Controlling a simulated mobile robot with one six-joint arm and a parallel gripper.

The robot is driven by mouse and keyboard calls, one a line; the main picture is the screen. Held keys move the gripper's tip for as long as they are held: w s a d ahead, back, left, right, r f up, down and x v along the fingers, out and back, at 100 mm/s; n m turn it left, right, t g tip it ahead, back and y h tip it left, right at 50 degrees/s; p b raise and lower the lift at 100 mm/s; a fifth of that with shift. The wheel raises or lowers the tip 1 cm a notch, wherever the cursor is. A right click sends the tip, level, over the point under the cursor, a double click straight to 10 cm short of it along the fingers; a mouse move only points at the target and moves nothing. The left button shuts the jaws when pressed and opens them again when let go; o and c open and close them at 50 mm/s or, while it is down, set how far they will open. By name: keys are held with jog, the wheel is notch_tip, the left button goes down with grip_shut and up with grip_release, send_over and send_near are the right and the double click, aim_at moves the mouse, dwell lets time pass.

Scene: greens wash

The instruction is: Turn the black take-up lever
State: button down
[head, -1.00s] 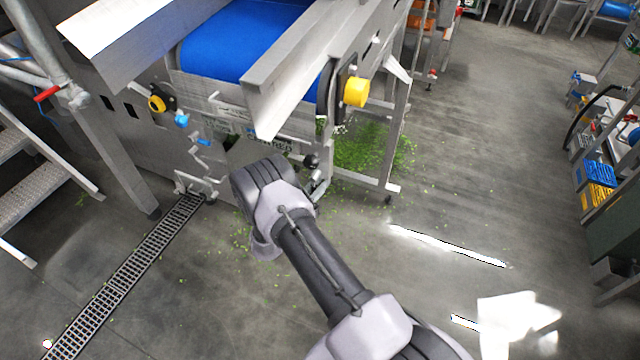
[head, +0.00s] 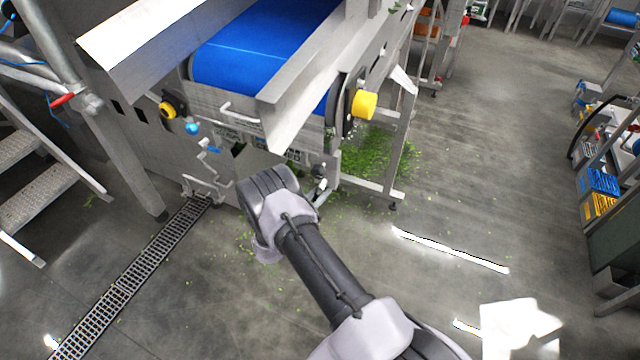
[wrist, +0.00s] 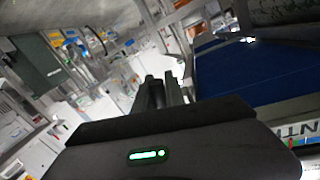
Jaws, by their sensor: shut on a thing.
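My arm reaches to the low front of the belt machine, and its wrist hides my gripper in the head view. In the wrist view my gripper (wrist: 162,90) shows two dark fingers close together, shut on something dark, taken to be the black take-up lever. The hold itself is hard to make out. In the head view a small dark knob with a metal rod (head: 320,187) shows just right of my wrist, below the metal chute. I cannot tell if it belongs to the lever.
The blue belt (head: 265,45) and sloped metal chute (head: 300,105) overhang my wrist. A yellow knob (head: 364,105) juts out at right. Spilled greens (head: 375,155) lie under the frame. A drain grate (head: 125,285) and steps (head: 40,190) are at left.

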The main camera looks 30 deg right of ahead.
jog(key=shift+w+r, duration=0.1)
jog(key=shift+w, duration=0.05)
jog(key=c, duration=1.4)
grip_release()
jog(key=shift+d, duration=0.15)
jog(key=p+v, duration=0.4)
jog(key=v, duration=1.3)
jog(key=shift+s+a, duration=0.2)
jog(key=shift+s, duration=0.05)
